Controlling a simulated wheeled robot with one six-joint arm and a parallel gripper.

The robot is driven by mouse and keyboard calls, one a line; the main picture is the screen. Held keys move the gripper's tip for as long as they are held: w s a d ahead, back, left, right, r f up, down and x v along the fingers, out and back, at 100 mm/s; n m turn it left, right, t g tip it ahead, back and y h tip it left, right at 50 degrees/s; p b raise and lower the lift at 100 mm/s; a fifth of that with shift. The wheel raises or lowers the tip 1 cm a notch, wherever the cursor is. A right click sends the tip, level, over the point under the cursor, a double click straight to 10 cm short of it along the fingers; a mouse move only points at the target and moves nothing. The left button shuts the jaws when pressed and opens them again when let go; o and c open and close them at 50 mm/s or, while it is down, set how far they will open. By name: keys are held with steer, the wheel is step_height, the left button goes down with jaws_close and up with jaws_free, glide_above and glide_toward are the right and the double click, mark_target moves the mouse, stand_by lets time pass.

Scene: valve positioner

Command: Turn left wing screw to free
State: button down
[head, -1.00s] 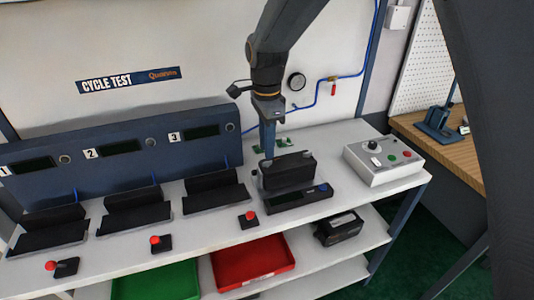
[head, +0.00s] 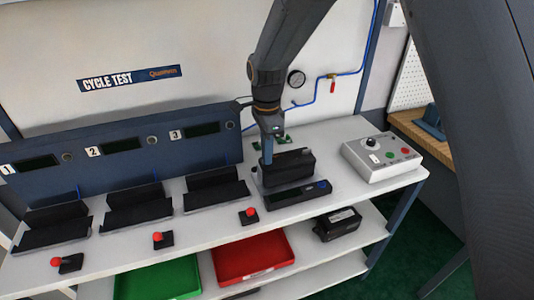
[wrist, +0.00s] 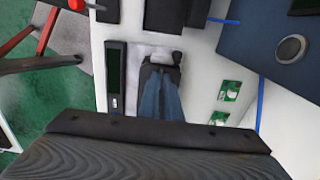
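The valve positioner is a black block (head: 290,168) on the bench, beside a flat dark unit with a small display (head: 298,195). In the wrist view its black body (wrist: 160,66) lies just beyond the fingertips. My gripper (head: 267,160) points down at the left end of the block, its blue fingers close to it. In the wrist view the gripper (wrist: 158,92) shows two blue fingers close together. Whether they touch anything or hold a screw is unclear. The left wing screw cannot be made out; the fingers may cover it.
Three black cradles, one of them (head: 215,190), stand left before the blue test panel (head: 120,150). Red-knobbed switches (head: 249,216) line the front edge. A grey control box (head: 381,158) stands right. Green boards (head: 284,141) lie behind. Red (head: 250,257) and green (head: 160,281) trays sit below.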

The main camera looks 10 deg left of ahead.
steer(key=shift+n, duration=0.3)
steer(key=n, duration=1.3)
steer(key=shift+n+b, duration=0.35)
steer(key=shift+n, duration=1.75)
steer(key=c, duration=2)
jaws_free()
